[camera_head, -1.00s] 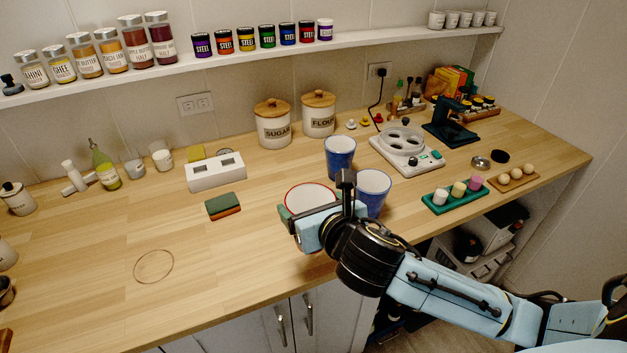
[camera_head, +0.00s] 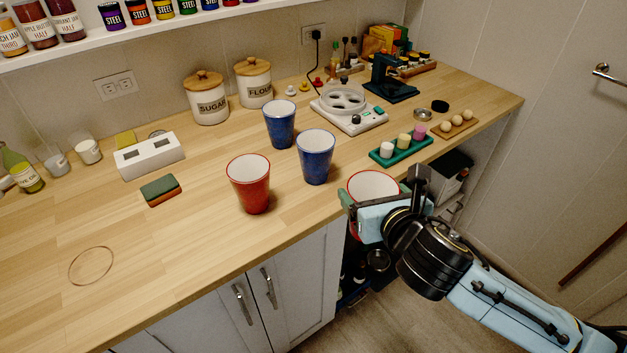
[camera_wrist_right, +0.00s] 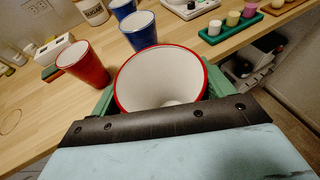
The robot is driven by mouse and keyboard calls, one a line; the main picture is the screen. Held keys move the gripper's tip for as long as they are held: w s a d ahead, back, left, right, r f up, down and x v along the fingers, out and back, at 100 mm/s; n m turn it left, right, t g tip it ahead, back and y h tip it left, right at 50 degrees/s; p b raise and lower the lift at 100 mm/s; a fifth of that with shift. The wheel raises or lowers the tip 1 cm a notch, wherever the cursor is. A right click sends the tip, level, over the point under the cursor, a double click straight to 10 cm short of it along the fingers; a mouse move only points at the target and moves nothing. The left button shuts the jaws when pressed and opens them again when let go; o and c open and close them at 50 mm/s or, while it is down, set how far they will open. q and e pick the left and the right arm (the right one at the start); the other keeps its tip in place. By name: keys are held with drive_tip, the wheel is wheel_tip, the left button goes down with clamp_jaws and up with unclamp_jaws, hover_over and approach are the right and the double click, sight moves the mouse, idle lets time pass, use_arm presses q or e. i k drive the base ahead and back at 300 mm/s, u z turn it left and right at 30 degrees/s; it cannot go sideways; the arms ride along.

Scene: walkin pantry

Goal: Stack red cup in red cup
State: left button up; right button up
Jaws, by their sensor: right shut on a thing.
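One red cup (camera_head: 249,184) with a white inside stands upright on the wooden counter, left of the two blue cups. It also shows at the left of the right wrist view (camera_wrist_right: 84,63). The second red cup (camera_head: 373,184) is held by my right gripper (camera_head: 372,200), just off the counter's front edge. In the right wrist view this cup (camera_wrist_right: 160,78) sits between the green fingers, its white inside and red rim facing the camera. Its lower body is mostly hidden by the gripper. My left gripper is out of view.
Two blue cups (camera_head: 315,157) (camera_head: 279,123) stand right of and behind the standing red cup. A sponge (camera_head: 160,190) and a white box (camera_head: 150,156) lie to the left. A green tray (camera_head: 405,151) is at the right. The front left counter is clear.

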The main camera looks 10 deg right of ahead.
sight(253, 196)
drive_tip(key=z, duration=0.95)
drive_tip(key=k, duration=0.8)
drive_tip(key=u, duration=0.65)
drive_tip(key=i, duration=1)
drive_tip(key=u, duration=0.05)
